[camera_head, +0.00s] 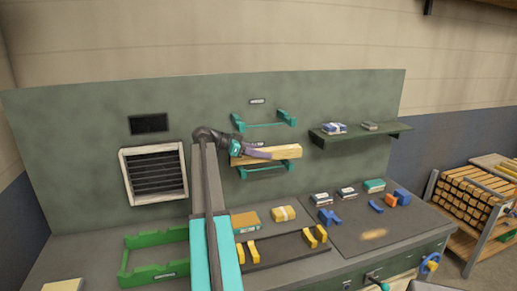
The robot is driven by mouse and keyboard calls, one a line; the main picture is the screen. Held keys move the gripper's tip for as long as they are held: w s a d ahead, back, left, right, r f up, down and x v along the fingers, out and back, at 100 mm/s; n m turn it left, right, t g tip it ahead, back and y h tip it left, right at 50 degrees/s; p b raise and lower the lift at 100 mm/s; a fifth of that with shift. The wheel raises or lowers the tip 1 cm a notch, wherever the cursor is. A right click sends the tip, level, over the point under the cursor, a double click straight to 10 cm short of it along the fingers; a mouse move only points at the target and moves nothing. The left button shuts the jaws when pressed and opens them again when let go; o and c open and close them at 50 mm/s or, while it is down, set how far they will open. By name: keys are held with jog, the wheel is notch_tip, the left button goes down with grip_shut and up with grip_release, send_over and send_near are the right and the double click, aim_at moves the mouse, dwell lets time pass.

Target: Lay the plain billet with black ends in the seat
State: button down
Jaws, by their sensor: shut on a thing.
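My gripper (257,153), with purple fingers, is shut on a light wooden billet (283,152). The billet is roughly level in front of the back panel, at the lower teal wall bracket (256,173). I cannot tell whether it touches that bracket. No black shows clearly on its ends at this size, and my gripper covers part of its left half. On the bench below, a dark base (282,247) carries several yellow cradle blocks (315,236), with no billet on them. A green cradle frame (155,267) stands to the left, also empty. Which of these is the seat is not marked.
An empty upper teal bracket (265,124) hangs above. A shelf (362,134) with small packs juts out at right. A rack of billets (467,199) stands far right.

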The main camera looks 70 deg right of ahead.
jog(key=shift+w+a+f, duration=0.25)
jog(key=shift+s+d+f+b, duration=0.15)
jog(key=shift+d+f+b, duration=0.15)
jog(key=shift+f+b, duration=0.25)
jog(key=shift+a, duration=0.2)
jog(key=shift+d+f, duration=0.1)
jog(key=shift+f, duration=0.05)
jog(key=c, duration=1.1)
grip_release()
jog(key=shift+w, duration=0.2)
